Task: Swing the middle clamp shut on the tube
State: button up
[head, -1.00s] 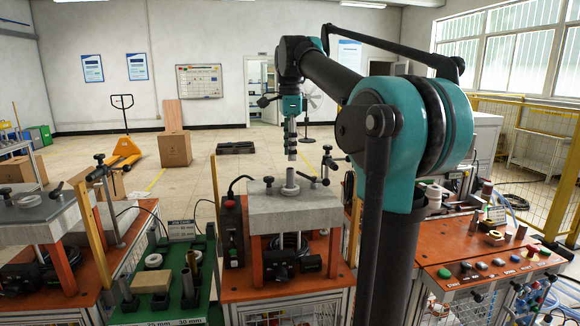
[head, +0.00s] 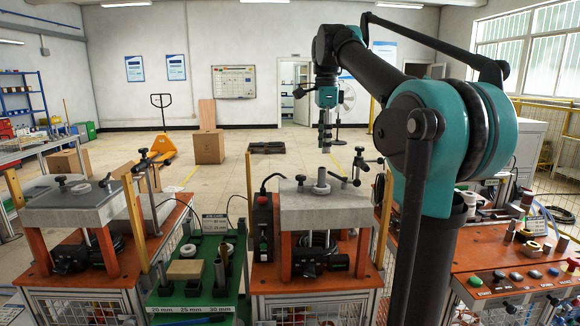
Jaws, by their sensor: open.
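The middle station's grey block (head: 345,205) stands on orange legs. A grey tube (head: 321,180) stands upright on it, inside or behind a ring-like collar. The clamp, with a black lever handle (head: 346,179), lies to the right of the tube and looks swung away from it. A small black knob (head: 300,183) stands left of the tube. My gripper (head: 325,149) points straight down above the tube, with a visible gap below it. It is open and holds nothing. The fingers are small and dark in this view.
A similar station (head: 70,208) stands at the left. A green rack (head: 185,299) with tubes and a tan block is between the stations. A black post with knobs (head: 361,163) rises right of the middle block. My arm hides part of the right-hand bench (head: 500,270).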

aim_at(356, 182)
jog(key=k, duration=0.9)
